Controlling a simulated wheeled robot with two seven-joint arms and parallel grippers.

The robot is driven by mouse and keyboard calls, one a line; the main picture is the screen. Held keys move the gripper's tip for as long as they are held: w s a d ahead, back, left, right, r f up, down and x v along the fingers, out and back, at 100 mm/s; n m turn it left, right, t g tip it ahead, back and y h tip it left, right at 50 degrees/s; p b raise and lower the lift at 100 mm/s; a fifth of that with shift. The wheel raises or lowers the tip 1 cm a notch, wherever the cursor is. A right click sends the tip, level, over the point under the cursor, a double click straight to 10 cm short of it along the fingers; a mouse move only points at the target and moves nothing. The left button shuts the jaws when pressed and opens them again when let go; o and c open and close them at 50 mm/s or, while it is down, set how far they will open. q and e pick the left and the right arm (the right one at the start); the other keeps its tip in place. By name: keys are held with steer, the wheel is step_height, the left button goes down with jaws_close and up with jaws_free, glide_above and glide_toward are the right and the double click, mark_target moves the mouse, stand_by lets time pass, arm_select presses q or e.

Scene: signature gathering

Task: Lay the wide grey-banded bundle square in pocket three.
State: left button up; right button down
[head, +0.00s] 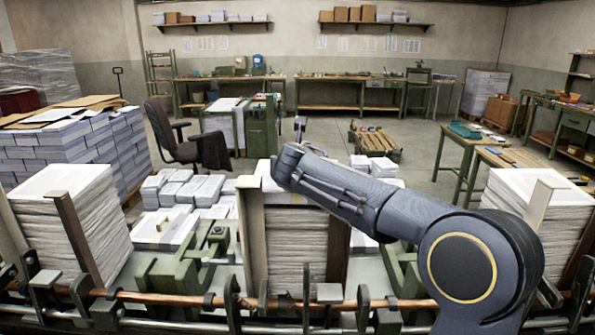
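A wide white bundle with a greyish band (166,229) lies flat on the bench behind the machine, between the left and middle stacks. Tall paper stacks stand in the machine's pockets: a left stack (75,225), a middle stack (296,245) and a right stack (545,203). No pocket number is legible, so I cannot tell which is pocket three. My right arm comes in from the lower right and crosses above the middle stack, covering part of its top. I cannot make out its gripper. My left arm and gripper are not in view.
Smaller white bundles (183,190) lie behind the wide one. A copper-coloured rail (150,297) with clamps runs along the front. Upright dividers (76,238) edge the stacks. Piled bundles (75,145) stand at the left. An office chair (172,140) and workbenches are farther back.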

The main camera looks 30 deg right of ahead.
steer(key=shift+f, duration=0.1)
steer(key=shift+f, duration=0.2)
steer(key=c, duration=1.4)
jaws_free()
steer(key=shift+s+r, duration=0.1)
steer(key=shift+r, duration=0.1)
steer(key=b+v, duration=0.2)
steer(key=v, duration=0.9)
steer(key=shift+s+a, duration=0.25)
steer(key=shift+s, duration=0.1)
